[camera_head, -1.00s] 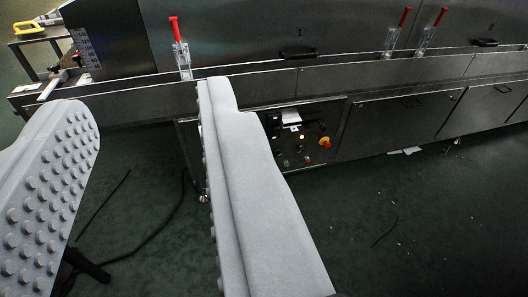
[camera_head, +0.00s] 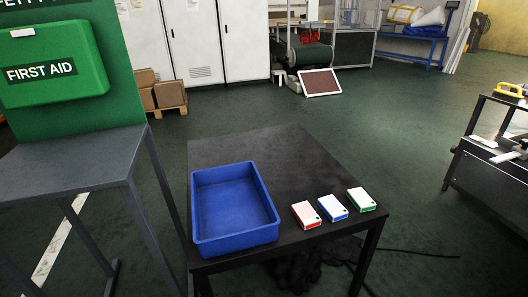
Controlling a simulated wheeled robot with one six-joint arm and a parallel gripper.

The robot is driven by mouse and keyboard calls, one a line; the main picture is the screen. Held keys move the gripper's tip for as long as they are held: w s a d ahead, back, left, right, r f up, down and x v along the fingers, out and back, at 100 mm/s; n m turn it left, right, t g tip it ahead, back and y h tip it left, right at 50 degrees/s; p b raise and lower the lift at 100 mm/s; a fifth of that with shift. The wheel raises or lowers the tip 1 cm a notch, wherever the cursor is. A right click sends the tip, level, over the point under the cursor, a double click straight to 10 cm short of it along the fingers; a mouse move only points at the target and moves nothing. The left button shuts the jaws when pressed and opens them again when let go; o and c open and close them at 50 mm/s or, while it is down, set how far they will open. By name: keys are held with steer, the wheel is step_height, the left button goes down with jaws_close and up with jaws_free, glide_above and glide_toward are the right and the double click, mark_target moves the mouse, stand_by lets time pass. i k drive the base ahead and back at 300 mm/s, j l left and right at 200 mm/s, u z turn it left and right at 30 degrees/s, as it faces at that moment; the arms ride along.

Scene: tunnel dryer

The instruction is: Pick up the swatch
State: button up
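I cannot pick out a swatch for certain in this view. A black table (camera_head: 270,148) holds an empty blue tray (camera_head: 228,242) at its left. Three small boxes lie in a row right of the tray: a red-and-white one (camera_head: 306,215), a blue-and-white one (camera_head: 332,208) and a green-and-white one (camera_head: 361,200). A small white flat piece (camera_head: 507,156) lies on the metal machine end (camera_head: 490,185) at the right edge; I cannot tell what it is. My gripper is not in view.
A grey table (camera_head: 70,160) stands at left before a green panel with a first aid box (camera_head: 55,63). Cartons on a pallet (camera_head: 165,98), white cabinets (camera_head: 215,45) and a leaning framed panel (camera_head: 320,83) are behind. Green floor is open right of the black table.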

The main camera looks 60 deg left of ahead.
mark_target(306, 216)
steer(key=u, duration=1.2)
